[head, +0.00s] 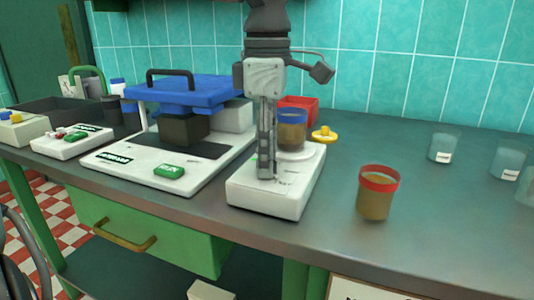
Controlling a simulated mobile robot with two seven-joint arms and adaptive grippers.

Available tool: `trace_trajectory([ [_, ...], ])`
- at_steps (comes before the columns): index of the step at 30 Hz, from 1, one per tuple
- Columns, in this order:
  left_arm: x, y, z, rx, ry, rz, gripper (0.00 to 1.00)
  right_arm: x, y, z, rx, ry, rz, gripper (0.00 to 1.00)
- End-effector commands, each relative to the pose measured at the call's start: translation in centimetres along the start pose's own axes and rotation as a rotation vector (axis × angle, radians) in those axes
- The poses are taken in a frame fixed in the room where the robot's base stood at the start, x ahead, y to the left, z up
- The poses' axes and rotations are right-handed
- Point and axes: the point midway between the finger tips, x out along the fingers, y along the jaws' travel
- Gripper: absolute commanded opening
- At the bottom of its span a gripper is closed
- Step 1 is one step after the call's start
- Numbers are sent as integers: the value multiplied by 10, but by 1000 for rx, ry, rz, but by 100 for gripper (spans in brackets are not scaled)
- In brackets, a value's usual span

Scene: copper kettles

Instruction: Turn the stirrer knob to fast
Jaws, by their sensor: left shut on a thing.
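The white stirrer (275,203) stands near the front of the grey bench, in the middle of the head view. A beaker of brown liquid with a blue rim (291,130) sits on its round white plate (312,153). My left gripper (267,172) points straight down over the stirrer's front part, its fingertips at the top face. It is shut on the stirrer knob, which the fingers hide. The small dark marks beside the fingers are too small to read, so the knob's setting cannot be told. My right gripper is not in view.
A red-rimmed beaker of brown liquid (375,195) stands right of the stirrer. A white machine with a blue lid (190,92) is close on the left. A red container (300,103) and yellow handle (324,134) are behind. Clear beakers (443,148) stand far right.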

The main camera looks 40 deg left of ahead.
Motion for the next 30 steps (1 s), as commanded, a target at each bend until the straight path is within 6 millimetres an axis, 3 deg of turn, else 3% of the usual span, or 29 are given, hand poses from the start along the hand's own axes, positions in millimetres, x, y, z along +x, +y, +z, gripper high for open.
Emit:
trace_trajectory([
  [6,-1,1,1,1,-3,3,0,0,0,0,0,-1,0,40],
  [7,-1,1,1,1,-3,3,31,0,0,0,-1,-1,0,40],
  [11,-1,0,0,0,-2,2,47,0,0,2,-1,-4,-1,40],
  [22,-5,0,0,-1,-1,2,48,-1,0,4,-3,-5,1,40],
  [30,-52,1,1,-2,-3,7,48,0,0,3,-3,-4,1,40],
])
